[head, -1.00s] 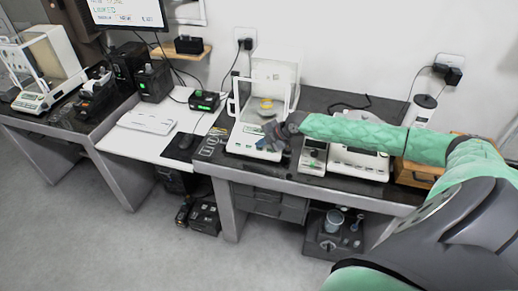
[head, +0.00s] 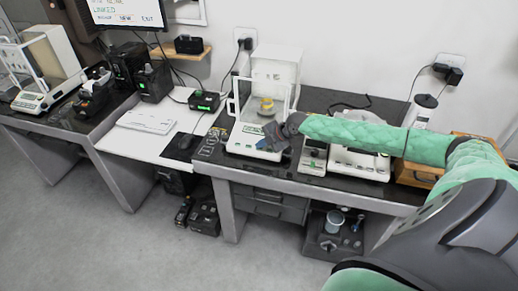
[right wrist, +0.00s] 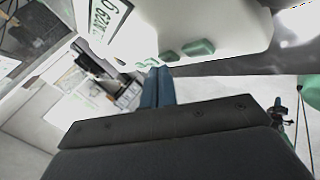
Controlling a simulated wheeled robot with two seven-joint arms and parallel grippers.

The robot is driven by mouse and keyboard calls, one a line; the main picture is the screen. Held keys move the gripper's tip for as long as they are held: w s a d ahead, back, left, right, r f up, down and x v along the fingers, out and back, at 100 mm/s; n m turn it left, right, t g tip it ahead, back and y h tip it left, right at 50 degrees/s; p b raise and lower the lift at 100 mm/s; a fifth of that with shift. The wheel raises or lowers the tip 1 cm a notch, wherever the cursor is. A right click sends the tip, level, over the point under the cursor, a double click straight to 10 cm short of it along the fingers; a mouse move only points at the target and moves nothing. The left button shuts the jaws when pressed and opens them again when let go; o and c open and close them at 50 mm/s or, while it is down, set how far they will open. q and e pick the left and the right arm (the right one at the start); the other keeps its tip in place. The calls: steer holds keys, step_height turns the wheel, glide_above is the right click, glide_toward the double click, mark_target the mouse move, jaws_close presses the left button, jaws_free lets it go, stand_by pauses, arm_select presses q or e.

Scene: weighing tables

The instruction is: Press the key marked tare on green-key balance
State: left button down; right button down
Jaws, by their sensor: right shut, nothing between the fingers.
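The green-key balance (head: 246,140) is a white analytical balance with a clear draft shield (head: 276,75), standing on the dark middle table. A small yellowish item (head: 267,106) shows inside the shield. In the right wrist view its white front carries a display (right wrist: 106,22) and several green keys (right wrist: 198,47); their markings cannot be read. My right gripper (head: 266,142) is shut and empty at the front right of this balance. In the right wrist view its fingertips (right wrist: 158,70) are close below the keys; I cannot tell whether they touch. My left gripper is out of view.
A smaller instrument (head: 313,157) and a white balance (head: 358,160) stand to the right, partly under my right arm. A wooden box (head: 417,174) is at the far right. Another shielded balance (head: 38,98) stands on the left table. A mouse (head: 186,141) lies left of the green-key balance.

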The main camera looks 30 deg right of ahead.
steer(key=shift+f+b, duration=0.3)
steer(key=shift+f, duration=0.05)
stand_by(0.3)
steer(key=shift+r, duration=0.1)
stand_by(0.3)
steer(key=shift+s+a+r+p, duration=0.1)
steer(key=shift+r+p, duration=0.3)
steer(key=shift+r, duration=0.25)
steer(key=r+p, duration=0.2)
steer(key=r, duration=0.1)
steer(key=s+a+r+p, duration=0.1)
steer(key=shift+r, duration=0.4)
steer(key=shift+a, duration=0.1)
stand_by(0.7)
